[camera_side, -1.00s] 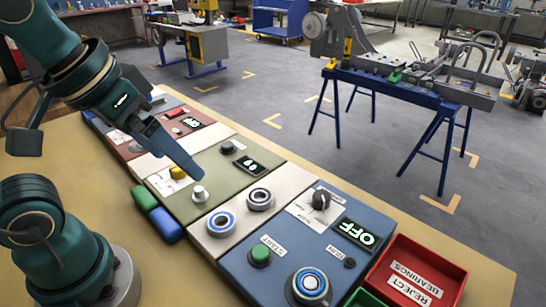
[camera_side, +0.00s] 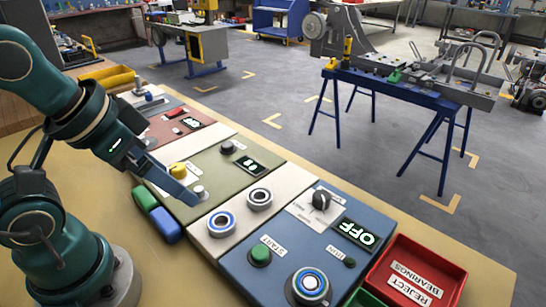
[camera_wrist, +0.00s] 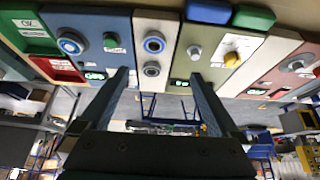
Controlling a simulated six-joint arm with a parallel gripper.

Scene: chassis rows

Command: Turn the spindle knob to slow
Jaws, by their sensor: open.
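The spindle knob appears to be the dark round knob (camera_side: 321,200) on a white label plate on the blue panel (camera_side: 235,270) in the side view. The plate's small lettering is too blurred to read, so the knob's setting cannot be told. The display (camera_side: 356,233) beside it reads OFF. My gripper (camera_side: 178,186) is over the near part of the olive panel, left of the blue panel and well apart from the dark knob. In the wrist view my gripper (camera_wrist: 160,76) has its two fingers wide apart with nothing between them. The dark knob is not visible there.
A cream strip with two ringed sockets (camera_side: 221,224) lies between the olive and blue panels. A green START button (camera_side: 260,255) and blue-ringed dial (camera_side: 310,285) stand at the blue panel's near side. A red bin (camera_side: 405,270) is at right. Green and blue blocks (camera_side: 165,225) lie nearby.

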